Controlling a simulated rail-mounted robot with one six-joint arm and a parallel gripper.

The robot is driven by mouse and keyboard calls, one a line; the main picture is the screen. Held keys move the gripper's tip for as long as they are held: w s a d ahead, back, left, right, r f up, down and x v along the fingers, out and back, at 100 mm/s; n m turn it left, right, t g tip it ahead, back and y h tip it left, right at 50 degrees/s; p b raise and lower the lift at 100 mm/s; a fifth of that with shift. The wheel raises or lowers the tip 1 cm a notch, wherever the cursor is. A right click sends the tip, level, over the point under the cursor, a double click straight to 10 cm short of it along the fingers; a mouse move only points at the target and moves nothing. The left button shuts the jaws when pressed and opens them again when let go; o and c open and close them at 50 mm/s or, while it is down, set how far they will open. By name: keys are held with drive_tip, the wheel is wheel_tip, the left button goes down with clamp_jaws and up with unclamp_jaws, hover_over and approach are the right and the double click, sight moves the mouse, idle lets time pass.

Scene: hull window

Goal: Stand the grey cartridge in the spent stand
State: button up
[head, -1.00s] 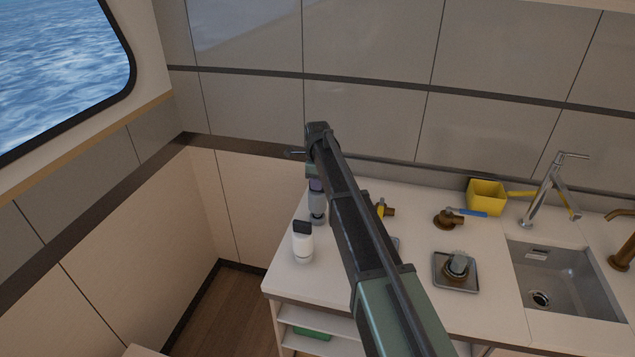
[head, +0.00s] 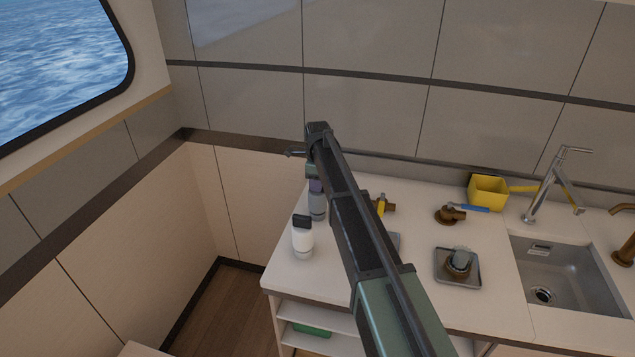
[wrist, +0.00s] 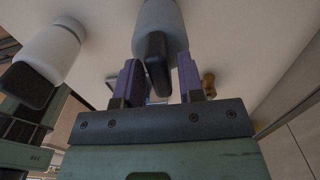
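A grey cartridge (head: 317,207) stands upright on the counter near its back left corner, below my gripper (head: 315,184). In the wrist view the grey body (wrist: 160,18) shows with a dark tab pointing toward the palm. My gripper's purple fingers (wrist: 160,80) stand on either side of that tab, with a gap visible at the right finger. My gripper looks open. A white cartridge (head: 302,241) with a dark top stands just in front, and also shows in the wrist view (wrist: 54,48). I cannot make out which thing is the spent stand; my arm hides part of the counter.
A square grey tray (head: 474,281) holds a brown ring with a grey piece (head: 460,258).

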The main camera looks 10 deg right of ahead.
drive_tip(key=shift+o, duration=0.9)
wheel_tip(320, 180, up, 11)
drive_tip(key=p, duration=1)
drive_tip(key=shift+p, duration=0.4)
drive_tip(key=shift+f, duration=0.1)
